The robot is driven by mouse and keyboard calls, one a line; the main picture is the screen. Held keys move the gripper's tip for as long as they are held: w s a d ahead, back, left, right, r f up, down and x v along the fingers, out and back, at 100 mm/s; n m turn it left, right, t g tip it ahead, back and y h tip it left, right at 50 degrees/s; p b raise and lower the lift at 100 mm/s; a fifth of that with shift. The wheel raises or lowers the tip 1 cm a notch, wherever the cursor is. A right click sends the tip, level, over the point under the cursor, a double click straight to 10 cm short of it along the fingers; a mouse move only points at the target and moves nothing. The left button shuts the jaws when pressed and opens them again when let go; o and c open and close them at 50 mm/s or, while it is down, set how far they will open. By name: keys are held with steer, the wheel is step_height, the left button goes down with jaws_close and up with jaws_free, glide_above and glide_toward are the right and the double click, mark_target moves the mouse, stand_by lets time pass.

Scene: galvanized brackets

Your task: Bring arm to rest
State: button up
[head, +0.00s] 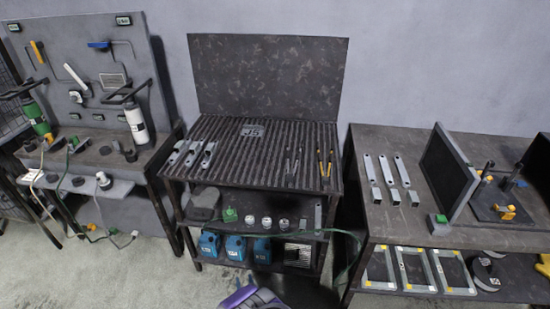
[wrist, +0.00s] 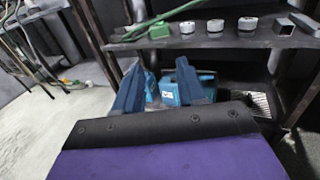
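My gripper shows in the wrist view (wrist: 160,76), its two blue-grey fingers standing apart with nothing held between them. Blue items on a low shelf show behind the gap. In the head view, a purple part of my arm shows low at the bottom edge, in front of the middle rack; the fingers are hard to make out there. Three galvanized brackets (head: 193,153) lie at the left of the ribbed top of the middle rack (head: 262,178). Three more brackets (head: 388,180) lie on the right table (head: 440,232).
Blue items (head: 235,248) stand on the rack's low shelf. Pliers-like tools (head: 324,167) lie on its top. A dark upright panel (head: 447,175) stands on the right table. A workbench (head: 100,165) with a pegboard is at left. Cables trail onto the floor (head: 110,280), otherwise open at lower left.

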steer(key=w+d+r+m+h, duration=0.5)
steer(key=d+r+h, duration=0.3)
steer(key=r, duration=0.4)
steer(key=w+d+r+m+h, duration=0.4)
steer(key=w+d+r+h, duration=0.2)
steer(key=d+r, duration=0.55)
steer(key=s+d+r+m+g+h, duration=0.4)
steer(key=s+d+r+m+g, duration=0.3)
steer(key=d+r, duration=0.3)
steer(key=s+d+r+m+g+h, duration=0.5)
steer(key=s+d+r+m+g, duration=0.2)
steer(key=d+r, duration=0.3)
steer(key=s+d+r+m+g+y, duration=0.15)
steer(key=s+m+g+y, duration=0.3)
steer(key=s, duration=0.75)
steer(key=s+r+m+g+y, duration=0.35)
steer(key=s+m, duration=0.25)
steer(key=s, duration=0.6)
steer(key=s+a+m+t+y, duration=0.1)
steer(key=s+a+m+y, duration=0.1)
steer(key=s+a+y, duration=0.3)
steer(key=s+a+m+t+y, duration=0.1)
steer(key=s+a+m+y, duration=0.2)
steer(key=a, duration=0.7)
steer(key=s+y, duration=0.2)
steer(key=s, duration=0.1)
steer(key=shift+a+t+y, duration=0.2)
steer(key=shift+t+y, duration=0.1)
steer(key=shift+t, duration=0.1)
